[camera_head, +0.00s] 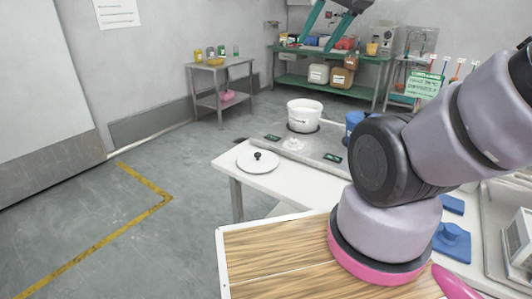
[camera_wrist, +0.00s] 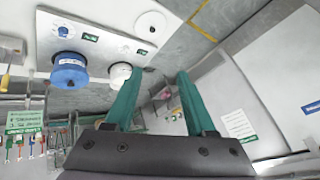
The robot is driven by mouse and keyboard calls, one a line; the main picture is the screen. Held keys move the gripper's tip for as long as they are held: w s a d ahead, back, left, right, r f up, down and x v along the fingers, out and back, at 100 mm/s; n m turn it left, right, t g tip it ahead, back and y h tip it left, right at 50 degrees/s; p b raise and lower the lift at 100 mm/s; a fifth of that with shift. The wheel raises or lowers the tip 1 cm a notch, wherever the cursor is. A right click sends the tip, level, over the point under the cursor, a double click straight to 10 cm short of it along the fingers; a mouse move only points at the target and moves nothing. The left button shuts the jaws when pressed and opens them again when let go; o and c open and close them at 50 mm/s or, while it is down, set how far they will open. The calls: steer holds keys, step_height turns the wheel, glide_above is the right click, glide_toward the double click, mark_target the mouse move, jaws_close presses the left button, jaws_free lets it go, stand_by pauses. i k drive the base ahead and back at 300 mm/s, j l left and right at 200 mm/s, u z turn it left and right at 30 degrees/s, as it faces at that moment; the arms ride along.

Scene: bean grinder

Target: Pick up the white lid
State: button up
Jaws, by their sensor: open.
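The white lid (camera_head: 260,164) is a flat round disc with a small black knob. It lies flat on the left end of the white table. In the wrist view the lid (camera_wrist: 149,24) is near the top edge, beyond the fingertips. My gripper (camera_head: 314,44) is raised at the top of the head view, its teal fingers pointing down to the left. In the wrist view my gripper (camera_wrist: 160,73) is open, with nothing between its fingers and apart from the lid.
A white bucket (camera_head: 304,113) stands on the grey plate behind the lid. A blue container (camera_wrist: 69,70) is beside it. A wooden-topped surface (camera_head: 275,260) is in front. Shelves (camera_head: 330,84) stand at the back. The floor left of the table is clear.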

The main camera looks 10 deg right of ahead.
mark_target(257, 161)
steer(key=i+j+z, duration=0.1)
steer(key=j, duration=0.25)
steer(key=i+j+z, duration=0.1)
steer(key=j, duration=0.3)
steer(key=i+j+z, duration=0.1)
steer(key=j, duration=0.3)
steer(key=i+j+z, duration=0.1)
steer(key=j, duration=0.3)
steer(key=i+j+z, duration=0.1)
steer(key=j, duration=0.3)
steer(key=i, duration=0.1)
